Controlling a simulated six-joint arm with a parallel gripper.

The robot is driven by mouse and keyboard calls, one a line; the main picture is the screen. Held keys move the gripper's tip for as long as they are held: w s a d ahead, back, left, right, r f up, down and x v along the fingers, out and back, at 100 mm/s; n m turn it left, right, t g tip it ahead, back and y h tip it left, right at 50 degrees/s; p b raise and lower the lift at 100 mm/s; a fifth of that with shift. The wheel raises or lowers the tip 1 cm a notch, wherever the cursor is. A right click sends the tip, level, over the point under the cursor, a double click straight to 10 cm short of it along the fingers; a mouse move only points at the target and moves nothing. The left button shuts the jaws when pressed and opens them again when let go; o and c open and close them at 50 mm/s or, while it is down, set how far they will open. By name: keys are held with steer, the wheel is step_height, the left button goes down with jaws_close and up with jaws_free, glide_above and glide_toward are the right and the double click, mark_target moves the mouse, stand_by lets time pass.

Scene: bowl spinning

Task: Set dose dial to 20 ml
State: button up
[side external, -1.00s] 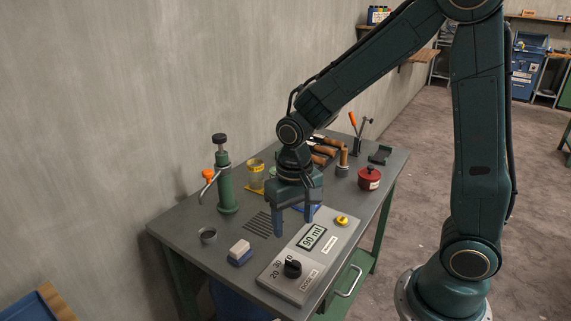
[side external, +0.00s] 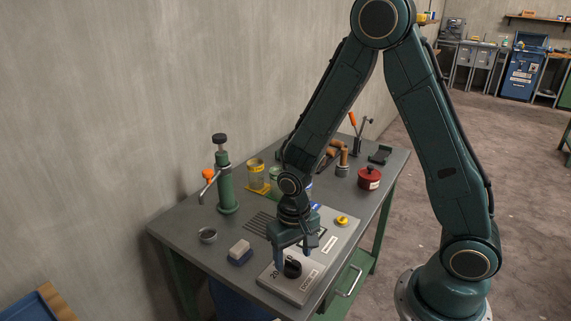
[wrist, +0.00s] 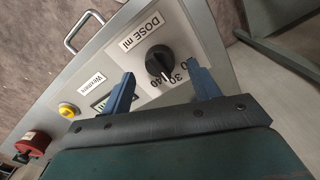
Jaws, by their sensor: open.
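The black dose dial (side external: 292,268) sits on the near end of the light grey control panel (side external: 318,272). In the wrist view the dial (wrist: 159,61) is beside the printed label DOSE ml, with the marks 30 and 40 next to it. My gripper (side external: 295,260) is open, with its blue fingers above the panel. In the wrist view the fingers (wrist: 160,78) stand apart on either side of the dial, with no clear contact. The display (wrist: 98,103) is mostly hidden by my gripper, and its reading cannot be made out.
A yellow button (side external: 342,221) is at the panel's far end.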

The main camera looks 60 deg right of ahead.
mark_target(293, 267)
steer(key=shift+f, duration=1.45)
steer(key=c, duration=1)
